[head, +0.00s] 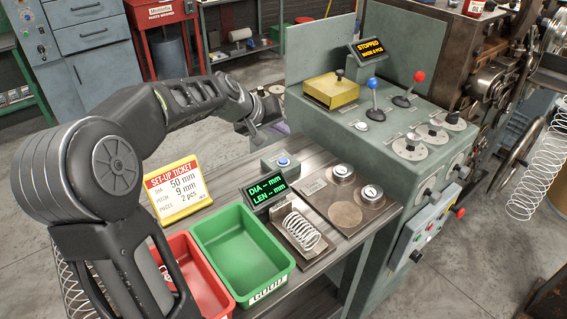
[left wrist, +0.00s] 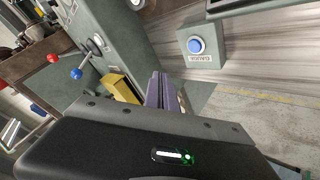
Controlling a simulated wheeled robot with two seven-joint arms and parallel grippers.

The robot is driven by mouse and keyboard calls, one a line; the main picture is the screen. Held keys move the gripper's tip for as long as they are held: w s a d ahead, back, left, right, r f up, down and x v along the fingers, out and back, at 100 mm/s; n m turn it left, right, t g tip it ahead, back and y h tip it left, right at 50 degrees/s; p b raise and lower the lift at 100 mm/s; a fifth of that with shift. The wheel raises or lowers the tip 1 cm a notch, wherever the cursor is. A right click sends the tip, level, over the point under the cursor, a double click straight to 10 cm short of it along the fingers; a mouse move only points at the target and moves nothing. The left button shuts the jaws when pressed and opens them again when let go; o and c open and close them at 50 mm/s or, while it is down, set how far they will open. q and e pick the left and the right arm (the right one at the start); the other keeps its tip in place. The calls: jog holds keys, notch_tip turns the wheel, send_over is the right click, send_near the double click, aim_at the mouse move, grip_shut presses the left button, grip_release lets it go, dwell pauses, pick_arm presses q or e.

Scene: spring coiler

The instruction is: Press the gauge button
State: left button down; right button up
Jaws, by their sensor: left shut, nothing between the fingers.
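The gauge button is a blue button (head: 283,161) on a small grey box (head: 273,168) at the back of the bench, behind the gauge display. The left wrist view shows the blue button (left wrist: 196,45) from above, with a label on its box. My left gripper (head: 277,130) is shut and empty, just behind the button box in the head view, partly hidden by its own wrist. In the left wrist view its closed fingers (left wrist: 165,92) are below and left of the button, apart from it. The gauge display (head: 268,195) reads dashes for DIA and LEN. My right gripper is not in view.
A coil spring (head: 302,231) lies on the gauge plate in front of the display. Green (head: 240,238) and red (head: 178,250) bins and a set-up ticket (head: 178,190) stand left. The coiler console (head: 345,130), with levers and a STOPPED display (head: 371,49), rises right.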

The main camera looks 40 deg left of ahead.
pick_arm(q)
jog(key=b, duration=0.4)
send_over(281, 162)
notch_tip(281, 162, down, 6)
jog(key=shift+f, duration=0.1)
jog(key=shift+s+f+b, duration=0.1)
jog(key=shift+f+b, duration=0.15)
jog(key=shift+b, duration=0.05)
jog(key=shift+f, duration=0.1)
dwell(1.4)
jog(key=shift+f+b, duration=0.4)
jog(key=shift+b, duration=0.15)
jog(key=shift+f+b, duration=0.4)
jog(key=shift+b, duration=0.05)
dwell(0.5)
jog(key=shift+r, duration=0.15)
jog(key=shift+r+p, duration=0.6)
jog(key=shift+r, duration=0.1)
